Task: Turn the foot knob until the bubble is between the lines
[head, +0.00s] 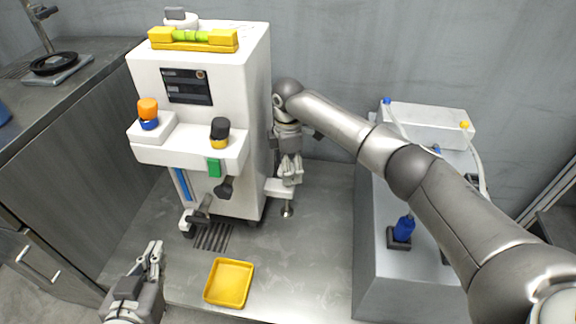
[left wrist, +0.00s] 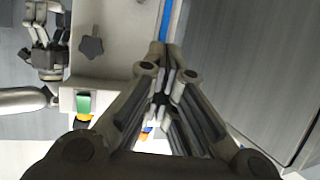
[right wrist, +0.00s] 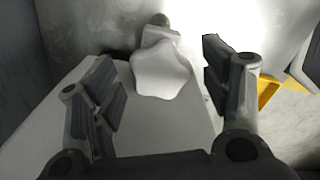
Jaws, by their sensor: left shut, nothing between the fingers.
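The spirit level, a green vial (head: 191,37) in a yellow holder (head: 222,41), lies on top of the white machine (head: 235,90). Its bubble and lines are too small to read. A metal foot (head: 288,209) stands under a white bracket (head: 277,188) at the machine's lower right. My right gripper (head: 290,170) points down just above this bracket. In the right wrist view the right gripper (right wrist: 165,85) is open, with a pale lobed knob (right wrist: 162,72) ahead between its spread fingers, apparently not touching. My left gripper (head: 153,254) is shut and empty, low at the front left.
A yellow tray (head: 229,283) lies on the grey bench in front of the machine. A grey unit (head: 385,270) with hoses and a blue part (head: 404,228) stands at right.

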